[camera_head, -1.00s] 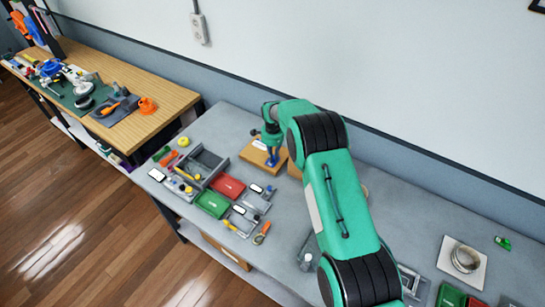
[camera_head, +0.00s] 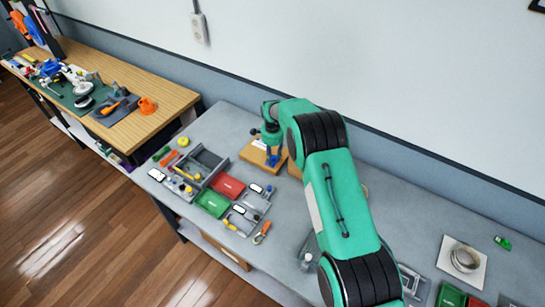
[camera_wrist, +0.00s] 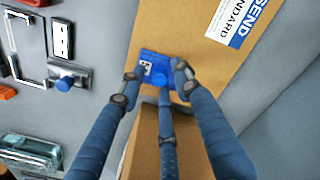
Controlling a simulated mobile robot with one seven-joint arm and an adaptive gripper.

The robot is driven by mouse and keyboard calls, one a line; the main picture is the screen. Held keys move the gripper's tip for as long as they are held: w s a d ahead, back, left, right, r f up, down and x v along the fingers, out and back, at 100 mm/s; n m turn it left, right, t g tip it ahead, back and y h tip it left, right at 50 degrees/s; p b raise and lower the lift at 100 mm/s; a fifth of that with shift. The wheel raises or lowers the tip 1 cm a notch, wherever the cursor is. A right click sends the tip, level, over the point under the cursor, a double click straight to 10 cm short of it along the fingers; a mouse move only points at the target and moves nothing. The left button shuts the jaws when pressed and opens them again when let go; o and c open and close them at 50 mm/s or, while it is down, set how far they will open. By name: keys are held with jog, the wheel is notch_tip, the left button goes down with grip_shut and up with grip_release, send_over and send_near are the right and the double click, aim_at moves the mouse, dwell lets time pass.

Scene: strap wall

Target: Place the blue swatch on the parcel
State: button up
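The blue swatch (camera_wrist: 158,62), a small flat piece with a white printed mark, lies against the top of the brown cardboard parcel (camera_wrist: 178,28) in the wrist view. The parcel bears a white and blue label and also shows in the head view (camera_head: 250,155). My gripper (camera_wrist: 160,75) has its blue fingers on either side of the swatch, very close to its edges. They look spread, with a third finger below. In the head view my gripper (camera_head: 274,160) is low over the parcel. The fingers hide part of the swatch.
A grey divided tray (camera_head: 200,166), a red box (camera_head: 228,187) and a green box (camera_head: 212,203) lie left of the parcel. A second brown box (camera_head: 294,171) stands close on the right. A grey piece with a blue knob (camera_wrist: 66,80) lies nearby.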

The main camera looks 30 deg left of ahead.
aim_at(272, 157)
notch_tip(272, 157, up, 12)
jog(key=b, duration=0.1)
jog(key=shift+f, duration=0.15)
dwell(0.4)
dwell(0.5)
dwell(0.3)
